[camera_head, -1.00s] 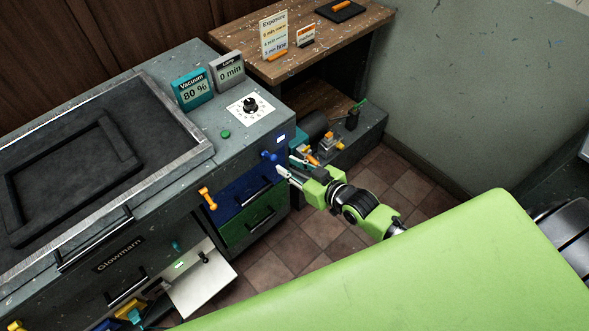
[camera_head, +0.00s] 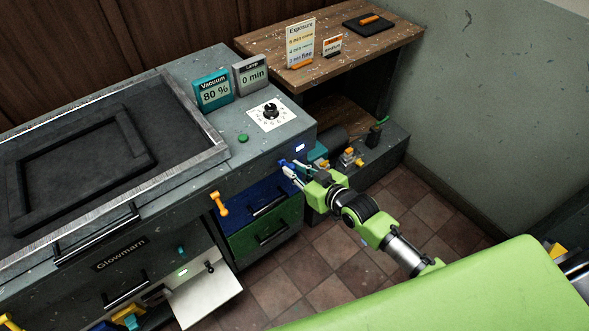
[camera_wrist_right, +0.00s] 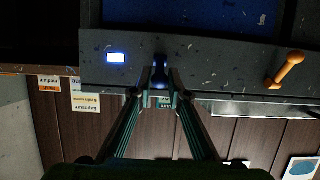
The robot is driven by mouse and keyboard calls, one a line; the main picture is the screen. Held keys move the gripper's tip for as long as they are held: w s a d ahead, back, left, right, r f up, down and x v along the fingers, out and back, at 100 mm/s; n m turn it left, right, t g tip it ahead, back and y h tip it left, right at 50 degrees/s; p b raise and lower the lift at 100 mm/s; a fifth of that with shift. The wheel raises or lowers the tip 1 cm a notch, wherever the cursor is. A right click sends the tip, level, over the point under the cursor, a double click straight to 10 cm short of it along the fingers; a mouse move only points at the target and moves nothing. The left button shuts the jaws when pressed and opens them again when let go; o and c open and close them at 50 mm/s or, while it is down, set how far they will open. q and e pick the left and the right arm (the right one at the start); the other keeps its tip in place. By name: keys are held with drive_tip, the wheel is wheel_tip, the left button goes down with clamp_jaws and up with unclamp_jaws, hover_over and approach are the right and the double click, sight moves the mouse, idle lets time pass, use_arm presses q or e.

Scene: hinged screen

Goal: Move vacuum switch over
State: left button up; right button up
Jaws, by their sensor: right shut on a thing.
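The blue switch (camera_head: 285,163) sits on the front face of the grey cabinet (camera_head: 255,150), near its right corner, above the blue drawer. I take it as the vacuum switch, though no label on it is readable. My right gripper (camera_head: 291,169) is shut on it from the front right. In the right wrist view the blue switch (camera_wrist_right: 160,78) stands between the two fingertips (camera_wrist_right: 160,95), which partly hide it. The vacuum display (camera_head: 213,90) on the cabinet top reads 80 %.
An orange lever (camera_head: 219,203) is left of the switch on the same front. A dial (camera_head: 271,111), green button (camera_head: 243,138) and lamp display (camera_head: 251,74) are on top.

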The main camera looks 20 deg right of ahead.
drive_tip(key=shift+s+d+f, duration=0.1)
drive_tip(key=shift+s+f, duration=0.25)
drive_tip(key=shift+f, duration=0.35)
drive_tip(key=shift+s+d+f+b, duration=0.1)
drive_tip(key=shift+s+f+b, duration=0.15)
drive_tip(key=shift+f+b, duration=0.45)
drive_tip(key=shift+f, duration=0.25)
drive_tip(key=shift+f+b, duration=0.4)
drive_tip(key=shift+f, duration=0.25)
drive_tip(key=shift+w+f, duration=0.1)
